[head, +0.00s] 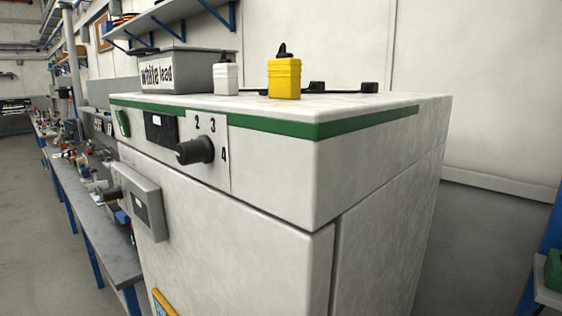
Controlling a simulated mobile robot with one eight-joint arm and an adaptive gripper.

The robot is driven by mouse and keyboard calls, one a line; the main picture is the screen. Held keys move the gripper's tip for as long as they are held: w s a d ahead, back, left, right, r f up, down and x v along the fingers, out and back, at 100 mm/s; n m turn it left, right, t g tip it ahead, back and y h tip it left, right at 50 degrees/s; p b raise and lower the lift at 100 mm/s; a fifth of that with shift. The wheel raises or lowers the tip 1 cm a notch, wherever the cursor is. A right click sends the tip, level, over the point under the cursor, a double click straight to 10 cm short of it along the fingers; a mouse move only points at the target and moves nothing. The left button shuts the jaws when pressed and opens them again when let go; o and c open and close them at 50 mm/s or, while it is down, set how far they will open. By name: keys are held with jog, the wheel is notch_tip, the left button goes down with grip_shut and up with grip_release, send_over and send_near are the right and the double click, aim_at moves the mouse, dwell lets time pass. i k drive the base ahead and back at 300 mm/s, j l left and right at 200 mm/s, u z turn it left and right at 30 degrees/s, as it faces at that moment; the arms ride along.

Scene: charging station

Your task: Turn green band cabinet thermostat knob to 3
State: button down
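The green band cabinet (275,200) is a white cabinet with a green stripe (340,126) along its top edge. The dark thermostat knob (196,150) is on its front face, near the top. The printed numbers 2, 3 and 4 show above and to the right of the knob; I cannot tell which number it points to. A small black display panel (161,130) is left of the knob. My gripper is not in view.
A grey bin lettered "white lead" (176,71), a white bottle (225,78) and a yellow bottle (284,78) stand on the cabinet top. A grey box (150,210) juts from the front below the knob. A cluttered workbench (95,225) runs along the left.

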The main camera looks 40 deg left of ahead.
aim_at(201, 149)
jog(key=u, duration=2.25)
